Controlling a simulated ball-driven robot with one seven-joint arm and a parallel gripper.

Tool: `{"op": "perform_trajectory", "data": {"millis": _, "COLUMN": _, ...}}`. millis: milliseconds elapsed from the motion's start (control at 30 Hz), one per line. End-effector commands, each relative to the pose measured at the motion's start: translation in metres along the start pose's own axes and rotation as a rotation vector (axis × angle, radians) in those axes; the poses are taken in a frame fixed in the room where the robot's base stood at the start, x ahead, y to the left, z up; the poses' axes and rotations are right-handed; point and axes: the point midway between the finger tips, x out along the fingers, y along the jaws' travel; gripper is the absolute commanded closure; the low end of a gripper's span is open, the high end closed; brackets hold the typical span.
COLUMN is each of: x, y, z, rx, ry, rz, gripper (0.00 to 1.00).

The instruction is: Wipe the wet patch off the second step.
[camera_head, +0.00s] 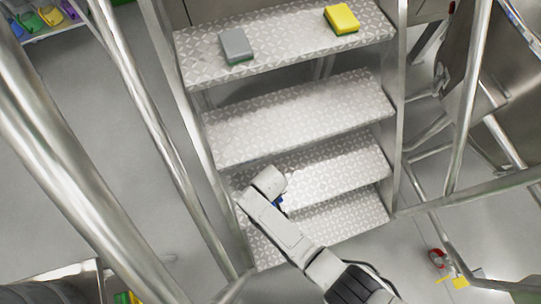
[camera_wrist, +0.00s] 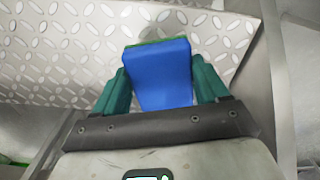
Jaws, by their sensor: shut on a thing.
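The stair has several patterned metal treads; the second step from the bottom (camera_head: 340,168) lies beside my gripper (camera_head: 279,202) in the head view. In the wrist view, my gripper (camera_wrist: 160,82) has its teal fingers shut on a blue sponge (camera_wrist: 163,75) with a green edge at its far end. The sponge (camera_head: 278,201) is mostly hidden behind my wrist in the head view. It is over or against a patterned tread; I cannot tell whether it touches. A faint greyish area (camera_wrist: 201,22) shows just beyond the sponge; whether it is the wet patch or shadow is unclear.
A grey sponge (camera_head: 236,46) and a yellow sponge (camera_head: 341,19) lie on the top step (camera_head: 285,38). Metal rails (camera_head: 140,85) and side stringers (camera_head: 398,110) flank the steps. Steel equipment (camera_head: 490,90) stands at right. A red object (camera_head: 437,258) lies on the floor.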

Motion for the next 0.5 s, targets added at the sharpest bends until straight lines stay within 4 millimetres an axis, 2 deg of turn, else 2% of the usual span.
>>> {"op": "perform_trajectory", "data": {"millis": 33, "x": -0.009, "y": 0.000, "z": 0.000, "rx": 0.000, "ry": 0.000, "rz": 0.000, "gripper": 0.51}}
{"op": "perform_trajectory", "data": {"millis": 200, "x": -0.021, "y": 0.000, "z": 0.000, "rx": 0.000, "ry": 0.000, "rz": 0.000, "gripper": 0.51}}
{"op": "perform_trajectory", "data": {"millis": 500, "x": -0.020, "y": 0.000, "z": 0.000, "rx": 0.000, "ry": 0.000, "rz": 0.000, "gripper": 0.51}}
